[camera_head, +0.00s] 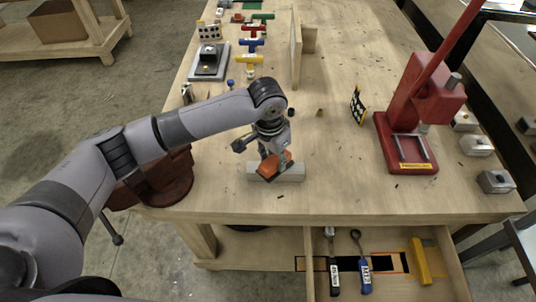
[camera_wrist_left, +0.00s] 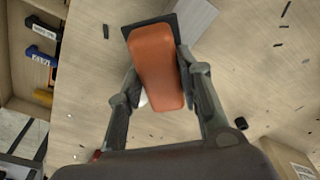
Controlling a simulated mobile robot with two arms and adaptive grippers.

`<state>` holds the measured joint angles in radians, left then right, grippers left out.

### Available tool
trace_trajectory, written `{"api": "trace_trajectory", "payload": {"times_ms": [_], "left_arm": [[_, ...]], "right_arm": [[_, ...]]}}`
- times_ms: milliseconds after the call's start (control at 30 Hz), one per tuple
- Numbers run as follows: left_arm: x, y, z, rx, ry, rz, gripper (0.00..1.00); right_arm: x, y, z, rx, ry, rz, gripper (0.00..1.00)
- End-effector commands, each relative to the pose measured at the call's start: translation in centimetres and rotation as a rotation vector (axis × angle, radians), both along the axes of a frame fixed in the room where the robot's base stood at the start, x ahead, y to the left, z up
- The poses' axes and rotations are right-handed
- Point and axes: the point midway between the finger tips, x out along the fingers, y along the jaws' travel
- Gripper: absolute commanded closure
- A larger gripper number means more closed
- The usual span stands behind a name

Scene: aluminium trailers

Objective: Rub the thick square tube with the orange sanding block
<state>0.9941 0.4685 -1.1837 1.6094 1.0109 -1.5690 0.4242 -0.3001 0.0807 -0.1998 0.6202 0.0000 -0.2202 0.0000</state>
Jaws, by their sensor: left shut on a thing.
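The orange sanding block (camera_head: 274,166) has a dark underside and is held in my left gripper (camera_head: 272,158). The left wrist view shows the orange block (camera_wrist_left: 158,68) between the two fingers of the left gripper (camera_wrist_left: 160,85), which is shut on it. The thick square tube (camera_head: 290,173) is a light grey bar lying on the workbench under the block. The tube's end (camera_wrist_left: 197,22) also shows beyond the block in the left wrist view. The block is tilted at the tube's top; I cannot tell whether they touch. My right gripper is not in view.
A red press (camera_head: 408,130) stands on the bench (camera_head: 330,190) at the right. Coloured clamps (camera_head: 251,43) and a grey device (camera_head: 209,61) stand at the back left. An open drawer (camera_head: 450,275) with tools is at the front. Small dark scraps lie around the tube.

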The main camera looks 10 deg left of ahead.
Motion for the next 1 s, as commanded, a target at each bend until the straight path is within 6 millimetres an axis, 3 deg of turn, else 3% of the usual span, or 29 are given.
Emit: {"api": "trace_trajectory", "payload": {"times_ms": [700, 1000], "left_arm": [[0.9, -4.8, 0.0, -0.001, 0.000, 0.000, 0.89], [1.0, -5.3, 0.0, 0.000, 0.001, 0.001, 0.89]], "right_arm": [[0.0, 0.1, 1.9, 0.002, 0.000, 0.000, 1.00], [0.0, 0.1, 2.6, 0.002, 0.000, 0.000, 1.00]]}}
